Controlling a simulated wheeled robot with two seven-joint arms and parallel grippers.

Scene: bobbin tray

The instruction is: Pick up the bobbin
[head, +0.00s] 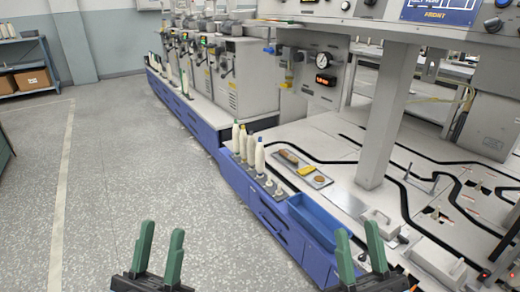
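Several white, tapered bobbins (251,151) stand upright in a row on the blue-fronted machine's ledge, near the middle of the head view. Some have coloured tips. Small pegs or holders (279,193) without bobbins continue the row toward me. My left gripper (163,228) is at the bottom left over the floor, its green fingers apart and empty. My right gripper (357,228) is at the bottom right, in front of the blue bin in the picture, also with fingers apart and empty. Both are well short of the bobbins.
A grey tray (316,180) with a brown item, a yellow item (306,171) and a round tan item lies beside the bobbins. An open blue bin (325,222) is nearer me. A grey post (385,125) rises at right. Floor (130,170) at left is clear.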

